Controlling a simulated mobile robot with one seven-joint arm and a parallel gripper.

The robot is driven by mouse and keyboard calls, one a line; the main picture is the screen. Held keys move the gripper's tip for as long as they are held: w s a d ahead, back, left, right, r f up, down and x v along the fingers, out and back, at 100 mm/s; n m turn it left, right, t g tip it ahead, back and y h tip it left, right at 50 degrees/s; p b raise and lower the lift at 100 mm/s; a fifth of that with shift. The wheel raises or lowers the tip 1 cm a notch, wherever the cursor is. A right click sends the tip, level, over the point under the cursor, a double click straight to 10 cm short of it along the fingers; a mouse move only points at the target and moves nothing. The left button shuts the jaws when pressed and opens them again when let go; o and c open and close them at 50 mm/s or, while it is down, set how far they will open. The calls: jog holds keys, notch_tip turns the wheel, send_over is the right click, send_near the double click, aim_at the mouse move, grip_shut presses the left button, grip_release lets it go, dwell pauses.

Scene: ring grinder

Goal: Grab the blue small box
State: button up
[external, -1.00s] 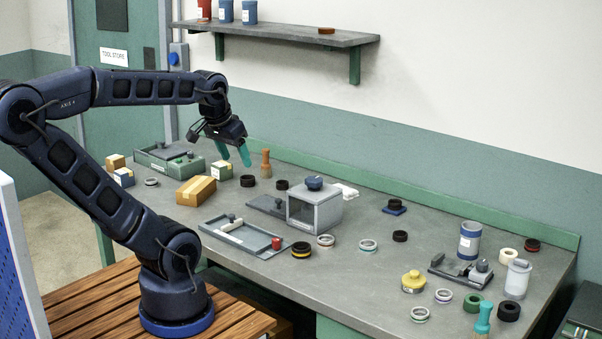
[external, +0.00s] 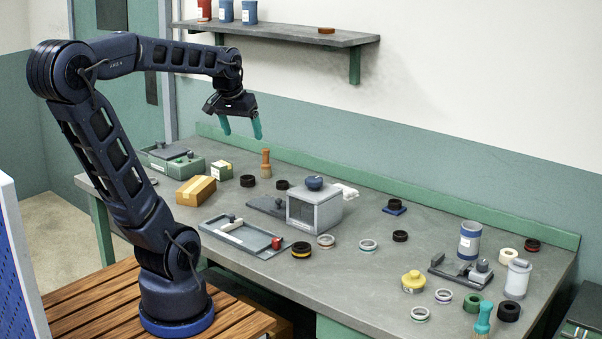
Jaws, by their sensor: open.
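My gripper (external: 241,128) is open and empty, with its teal fingers pointing down. It hangs in the air above the back left of the bench, in front of the wall. The blue small box is not visible now; my upper arm covers the left end of the bench, where a small blue-sided box showed earlier.
A larger cardboard box (external: 196,191) and a green tray (external: 178,160) stand at the bench's left. A wooden-handled brush (external: 266,162) stands near the back edge. A grey box-shaped fixture (external: 314,207) and several rings fill the middle. A shelf (external: 285,34) hangs above.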

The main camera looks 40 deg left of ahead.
jog(key=w+a+f+n+g, duration=0.1)
jog(key=w+a+n, duration=0.35)
jog(key=a, duration=0.75)
jog(key=w+a+f+n+g, duration=0.1)
jog(key=w+a, duration=0.6)
jog(key=a, duration=0.4)
jog(key=w+a+f+n, duration=0.1)
jog(key=w+a+n, duration=0.3)
jog(key=a, duration=0.8)
jog(key=s+a+f+n+g, duration=0.1)
jog(key=a+f, duration=0.4)
jog(key=a, duration=0.6)
jog(key=s+a+f+n, duration=0.1)
jog(key=a+f, duration=0.4)
jog(key=a, duration=0.5)
jog(key=s+a+f+n, duration=0.1)
jog(key=s+a+f, duration=0.2)
jog(key=a, duration=0.2)
jog(key=s+a+f+n, duration=0.1)
jog(key=s+a+f, duration=0.2)
jog(key=a+f, duration=0.1)
jog(key=s+a+f+n+g, duration=0.1)
jog(key=s+a+f, duration=0.2)
jog(key=a, duration=0.3)
jog(key=shift+s+a+f, duration=0.1)
jog(key=shift+a+f, duration=0.1)
jog(key=shift+a, duration=0.15)
jog(key=shift+s+f, duration=0.1)
jog(key=shift+f, duration=5.3)
jog(key=c, duration=1.3)
